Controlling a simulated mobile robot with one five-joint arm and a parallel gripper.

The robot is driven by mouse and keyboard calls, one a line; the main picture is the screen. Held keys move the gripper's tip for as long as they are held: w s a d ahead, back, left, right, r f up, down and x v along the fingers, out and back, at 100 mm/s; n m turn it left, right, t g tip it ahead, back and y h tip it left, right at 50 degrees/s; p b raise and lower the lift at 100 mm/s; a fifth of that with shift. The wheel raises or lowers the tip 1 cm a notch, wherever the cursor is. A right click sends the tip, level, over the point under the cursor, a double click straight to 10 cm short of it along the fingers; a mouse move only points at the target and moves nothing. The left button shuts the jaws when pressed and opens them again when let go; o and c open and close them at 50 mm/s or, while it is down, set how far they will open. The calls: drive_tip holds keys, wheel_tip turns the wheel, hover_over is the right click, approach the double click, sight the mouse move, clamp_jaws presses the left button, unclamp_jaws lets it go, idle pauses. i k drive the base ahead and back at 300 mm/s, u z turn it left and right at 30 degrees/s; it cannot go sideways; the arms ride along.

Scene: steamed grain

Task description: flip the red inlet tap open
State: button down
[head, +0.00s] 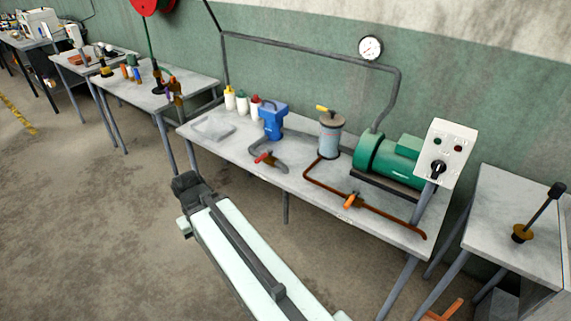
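The red tap (265,158) sits on a grey pipe near the front edge of the middle bench, beside the blue pump-like unit (272,119). Its small red handle points to the left. An orange-handled tap (350,200) sits on the copper pipe further right. A yellow handle (322,108) tops the grey cylinder (330,135). My gripper (187,186) is at the far end of my pale arm, in front of the bench and left of the red tap, clearly apart from it. Its fingers are too dark and small to show whether they are open.
The bench (228,152) also carries a clear tray (212,128), several bottles (242,101), a green motor (388,155) and a white control box (445,152). Another table with a plunger-like tool (522,232) stands at right. The floor (90,230) at left is clear.

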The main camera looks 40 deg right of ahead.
sight(269, 151)
drive_tip(key=u, duration=0.15)
drive_tip(key=i, duration=0.95)
drive_tip(key=z, duration=0.05)
